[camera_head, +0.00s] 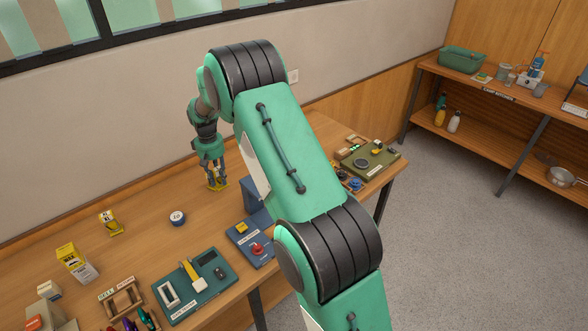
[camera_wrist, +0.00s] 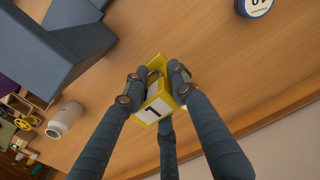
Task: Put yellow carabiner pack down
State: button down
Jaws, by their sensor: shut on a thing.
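The yellow carabiner pack (camera_wrist: 153,108) is between my gripper's fingers in the wrist view, with a white face marked "1". My gripper (camera_wrist: 157,84) is shut on it. In the head view my gripper (camera_head: 215,172) points down over the far part of the wooden table (camera_head: 205,238), and the yellow pack (camera_head: 217,185) shows at its fingertips, close to the tabletop. I cannot tell whether the pack touches the table. The fingers hide parts of the pack.
A round blue-and-white tape roll or puck (camera_head: 177,218) lies left of my gripper. Another yellow pack (camera_head: 110,222) stands further left. A blue box-like stand (camera_head: 256,206) is to the right, partly behind my arm. A green tray (camera_head: 196,287) is nearer. Bare wood surrounds the gripper.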

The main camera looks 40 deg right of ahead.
aim_at(223, 187)
jog(key=shift+s+d, duration=0.1)
jog(key=shift+d, duration=0.35)
jog(key=shift+f+b, duration=0.4)
jog(key=shift+f, duration=2.7)
jog(key=shift+f, duration=0.1)
jog(key=shift+f, duration=1.75)
jog(key=shift+f+b, duration=0.15)
jog(key=shift+b, duration=0.15)
jog(key=c, duration=1.4)
grip_release()
